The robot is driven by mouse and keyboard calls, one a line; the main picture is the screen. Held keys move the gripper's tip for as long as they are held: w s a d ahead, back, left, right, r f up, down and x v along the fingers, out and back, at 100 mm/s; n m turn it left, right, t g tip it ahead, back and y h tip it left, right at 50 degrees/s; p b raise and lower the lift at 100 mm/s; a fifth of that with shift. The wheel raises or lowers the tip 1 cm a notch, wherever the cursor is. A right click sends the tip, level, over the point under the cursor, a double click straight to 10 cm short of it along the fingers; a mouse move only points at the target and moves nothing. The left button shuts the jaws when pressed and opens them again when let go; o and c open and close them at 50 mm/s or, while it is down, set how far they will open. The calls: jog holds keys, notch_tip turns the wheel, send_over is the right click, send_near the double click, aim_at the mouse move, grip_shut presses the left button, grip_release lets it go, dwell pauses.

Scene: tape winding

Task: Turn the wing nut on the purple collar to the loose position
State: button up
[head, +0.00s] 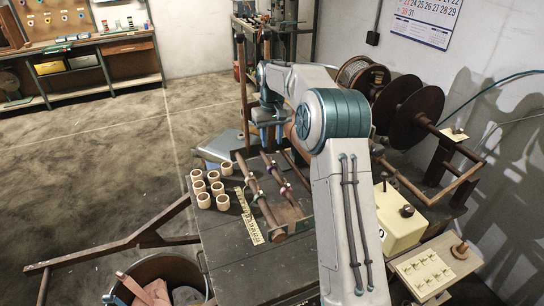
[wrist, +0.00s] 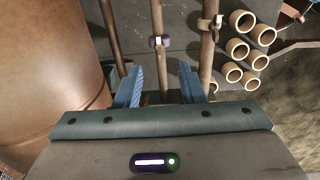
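In the wrist view the purple collar (wrist: 160,42) sits around a brown rod, with a small pale tab, likely its wing nut, on its face. The nut's exact angle is too small to read. My gripper (wrist: 160,84) is open, its two blue fingers apart on either side of that rod, short of the collar and with nothing between them but the rod in view. An olive-tan collar (wrist: 204,24) with a pale tab sits on the rod to the right.
Several cardboard cores (head: 222,202) stand left of the rods on the dark bench (head: 232,262), beside a yellow ruler (head: 249,216). A large brown cylinder (wrist: 50,60) fills the wrist view's left side. A cream box (head: 398,228) and reels (head: 415,115) stand at right.

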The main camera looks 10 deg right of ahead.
aim_at(272, 162)
notch_tip(272, 162, down, 7)
jog(key=shift+f+p, duration=0.2)
jog(key=shift+p, duration=0.15)
grip_shut()
